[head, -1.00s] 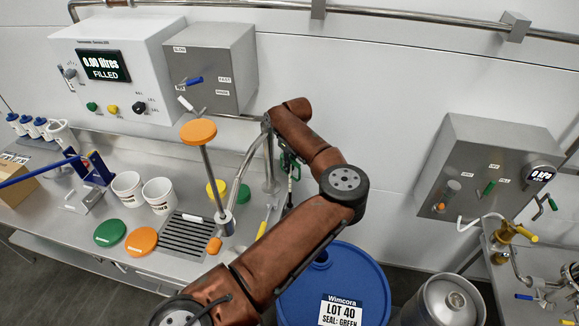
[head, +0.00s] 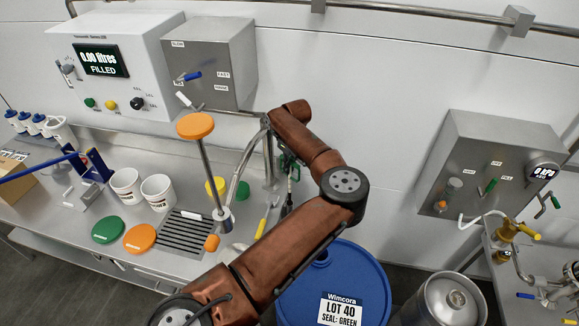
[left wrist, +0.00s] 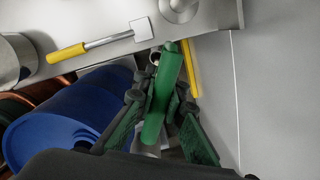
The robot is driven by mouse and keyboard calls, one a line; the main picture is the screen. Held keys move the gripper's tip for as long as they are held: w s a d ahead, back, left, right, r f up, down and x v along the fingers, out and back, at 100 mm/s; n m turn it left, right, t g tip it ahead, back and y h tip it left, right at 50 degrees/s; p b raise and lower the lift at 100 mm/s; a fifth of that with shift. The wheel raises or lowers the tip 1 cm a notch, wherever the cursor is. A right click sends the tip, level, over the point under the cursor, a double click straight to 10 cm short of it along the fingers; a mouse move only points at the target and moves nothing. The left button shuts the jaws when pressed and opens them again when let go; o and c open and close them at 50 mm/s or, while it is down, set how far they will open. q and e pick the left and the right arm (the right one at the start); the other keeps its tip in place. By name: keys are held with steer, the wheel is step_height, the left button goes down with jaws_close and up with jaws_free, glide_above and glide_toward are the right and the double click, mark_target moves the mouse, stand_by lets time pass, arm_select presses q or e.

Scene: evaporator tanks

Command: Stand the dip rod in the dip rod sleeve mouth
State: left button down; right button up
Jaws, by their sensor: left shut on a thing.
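My left gripper (head: 288,162) hangs at the end of my brown arm, beyond the bench's right part. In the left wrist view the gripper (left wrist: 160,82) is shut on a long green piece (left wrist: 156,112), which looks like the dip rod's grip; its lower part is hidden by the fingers. A small round opening (left wrist: 154,59) shows just beside the fingertips in the left wrist view. I cannot tell whether it is the sleeve mouth or whether the rod touches it. No other sleeve mouth can be made out. My right gripper is not in view.
A blue drum (head: 349,278) stands beneath my arm, with a steel can (head: 452,298) to its right. The bench holds white buckets (head: 158,193), green and orange lids (head: 108,229), an orange-topped post (head: 196,127) and a yellow-handled tool (left wrist: 68,53). A curved pipe (head: 243,170) stands near my gripper.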

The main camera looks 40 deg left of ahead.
arm_select(q)
steer(key=shift+f+b, duration=0.45)
steer(key=shift+f, duration=0.7)
steer(key=c, duration=1.9)
jaws_free()
steer(key=shift+r+p, duration=1.15)
steer(key=shift+r, duration=1.95)
